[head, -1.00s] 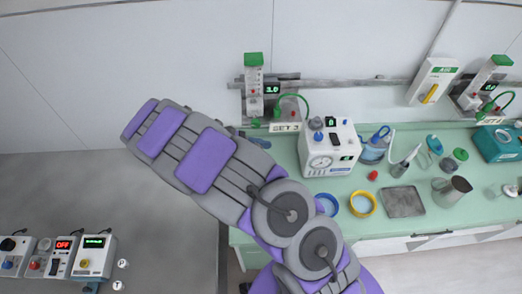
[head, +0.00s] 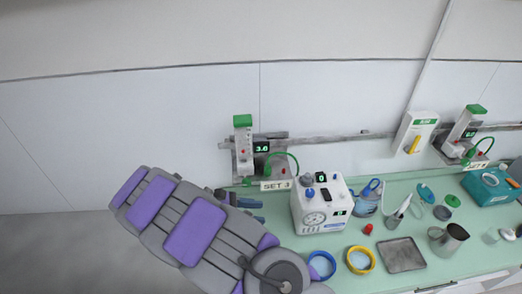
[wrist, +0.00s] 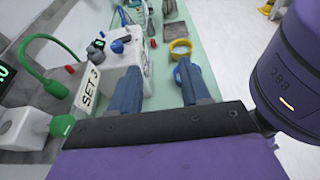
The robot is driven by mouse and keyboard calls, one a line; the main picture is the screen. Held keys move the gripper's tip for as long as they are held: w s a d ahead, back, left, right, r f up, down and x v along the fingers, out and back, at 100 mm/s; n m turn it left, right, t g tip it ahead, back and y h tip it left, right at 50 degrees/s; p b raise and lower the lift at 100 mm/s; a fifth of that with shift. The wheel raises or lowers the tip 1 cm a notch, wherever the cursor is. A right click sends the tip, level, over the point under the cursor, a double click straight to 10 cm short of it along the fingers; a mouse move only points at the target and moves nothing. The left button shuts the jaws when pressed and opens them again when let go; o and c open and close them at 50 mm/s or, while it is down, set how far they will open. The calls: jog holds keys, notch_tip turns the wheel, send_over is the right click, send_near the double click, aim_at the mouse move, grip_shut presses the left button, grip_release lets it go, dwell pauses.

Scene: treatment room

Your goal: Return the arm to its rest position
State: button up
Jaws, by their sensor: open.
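My gripper (wrist: 158,92) shows in the wrist view as two blue-grey fingers set well apart on a dark bar, open with nothing between them. Beyond the fingers lie the white machine and the green counter. In the head view my purple and grey arm rises from the bottom and bends to the upper left, in front of the wall and the counter's left end. Blue-grey finger parts (head: 240,199) show just behind the arm, left of the white machine; most of the gripper is hidden there.
A white machine (head: 321,203) stands on the green counter (head: 440,268). A SET 3 flowmeter (head: 243,150) is on the wall rail close to the gripper.

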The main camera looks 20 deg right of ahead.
dwell(0.3)
jog(key=s+d+r+m+g+y+b, duration=0.3)
jog(key=s+d+m+y+b, duration=0.35)
jog(key=s+m, duration=0.4)
jog(key=s+a+f+m+t+y+b, duration=0.2)
jog(key=s+y+b, duration=0.1)
jog(key=s, duration=0.5)
jog(key=s+a+f+m+t+y+b, duration=0.2)
jog(key=s+y, duration=0.3)
jog(key=s, duration=0.4)
jog(key=shift+a+m+b, duration=0.45)
jog(key=shift+m+b, duration=0.2)
jog(key=shift+b, duration=0.05)
jog(key=shift+d, duration=0.15)
